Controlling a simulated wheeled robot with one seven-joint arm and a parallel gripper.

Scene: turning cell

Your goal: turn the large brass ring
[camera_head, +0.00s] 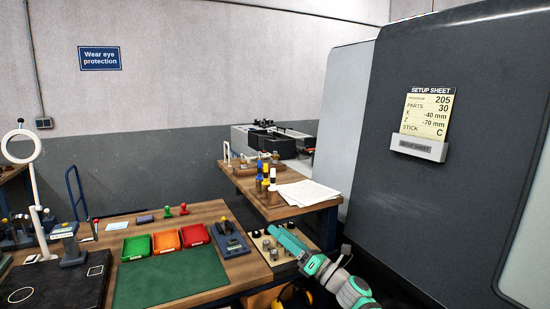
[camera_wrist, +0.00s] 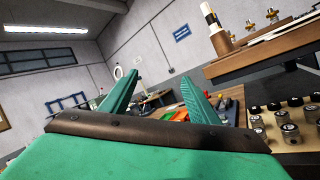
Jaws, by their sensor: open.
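No thing in view is clearly a large brass ring. A thin pale ring outline (camera_head: 20,295) lies on the black mat (camera_head: 62,283) at the lower left of the head view; I cannot tell whether it is brass. A smaller ring outline (camera_head: 95,270) is on the same mat. My gripper (camera_head: 280,234) is over the board of knobs beside the benches, well to the right of the mat. In the wrist view its two teal fingers (camera_wrist: 160,82) are apart, with nothing held between them.
A board with several round pieces (camera_head: 267,245) is close to my gripper. Papers (camera_head: 308,192) lie on the right bench. The large grey machine (camera_head: 455,200) bounds the right side.

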